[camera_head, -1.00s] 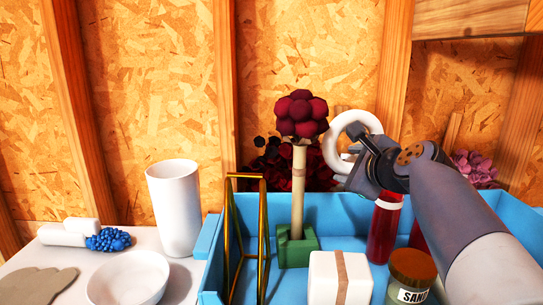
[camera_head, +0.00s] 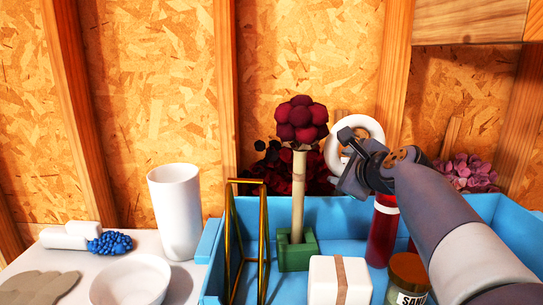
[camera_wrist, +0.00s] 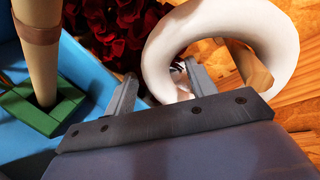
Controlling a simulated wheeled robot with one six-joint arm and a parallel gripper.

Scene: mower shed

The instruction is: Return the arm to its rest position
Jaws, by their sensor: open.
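My gripper (camera_head: 347,160) is raised over the blue tray (camera_head: 340,212) in the head view, at the end of my arm reaching in from the right. In the wrist view its two fingers (camera_wrist: 158,85) stand apart with nothing held between them. A white ring (camera_head: 372,133) is behind the gripper; it also shows in the wrist view (camera_wrist: 275,20), close beyond the right finger. I cannot tell whether they touch. A dark red ball cluster (camera_head: 301,122) tops a wooden post (camera_head: 298,190) in a green block (camera_head: 296,253), left of the gripper.
In the tray are a gold frame (camera_head: 264,225), a white box (camera_head: 341,281), a red bottle (camera_head: 382,235) and a sand jar (camera_head: 407,275). Dark red flowers (camera_head: 270,172) are behind. Left, a white cup (camera_head: 177,205), bowl (camera_head: 130,280) and blue cluster (camera_head: 108,243) stand on a white surface.

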